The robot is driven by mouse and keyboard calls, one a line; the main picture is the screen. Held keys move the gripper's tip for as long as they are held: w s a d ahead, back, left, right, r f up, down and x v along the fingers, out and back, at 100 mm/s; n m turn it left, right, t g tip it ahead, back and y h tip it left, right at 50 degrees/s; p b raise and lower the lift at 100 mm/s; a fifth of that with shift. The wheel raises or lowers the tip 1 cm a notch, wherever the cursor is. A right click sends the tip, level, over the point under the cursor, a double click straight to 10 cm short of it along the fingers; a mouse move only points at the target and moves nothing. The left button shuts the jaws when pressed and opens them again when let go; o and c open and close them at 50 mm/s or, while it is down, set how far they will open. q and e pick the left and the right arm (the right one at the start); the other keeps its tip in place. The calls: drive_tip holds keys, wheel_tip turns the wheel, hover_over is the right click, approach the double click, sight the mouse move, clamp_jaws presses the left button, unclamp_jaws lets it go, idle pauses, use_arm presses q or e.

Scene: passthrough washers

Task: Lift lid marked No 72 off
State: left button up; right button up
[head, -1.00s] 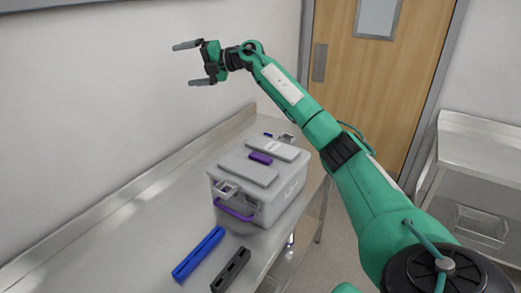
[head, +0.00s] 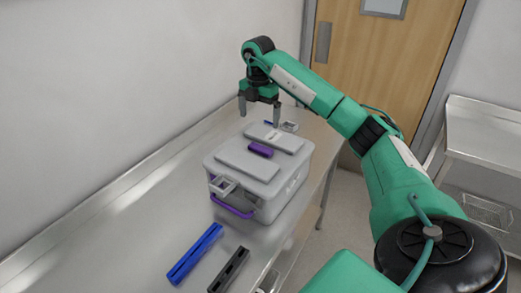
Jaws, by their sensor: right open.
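A pale grey lidded box (head: 277,203) stands on the steel bench. Its lid (head: 247,166) lies on top, with two raised flat panels and a purple handle (head: 260,149) between them. No number can be read on the lid at this size. A purple bail (head: 232,207) hangs at the box's front. My right gripper (head: 259,116) points down, open and empty, above or behind the box's far end; its fingers are apart from the purple handle. My left gripper is not in view.
A blue slotted bar (head: 195,254) and a black slotted bar (head: 229,270) lie on the steel bench (head: 120,240) in front of the box. A wall runs along the left. The bench left of the box is clear.

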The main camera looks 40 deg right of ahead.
drive_tip(key=p, duration=0.2)
hover_over(261, 147)
drive_tip(key=f, duration=0.6)
drive_tip(key=shift+a+f, duration=0.3)
drive_tip(key=shift+a, duration=0.05)
drive_tip(key=shift+f+p, duration=0.3)
drive_tip(key=shift+f, duration=0.2)
drive_tip(key=f+p, duration=0.1)
drive_tip(key=f, duration=0.2)
drive_tip(key=shift+s+d+f+p, duration=0.1)
drive_tip(key=shift+d+f+p, duration=0.1)
drive_tip(key=shift+p, duration=0.15)
drive_tip(key=shift+f, duration=0.4)
drive_tip(key=c, duration=1.5)
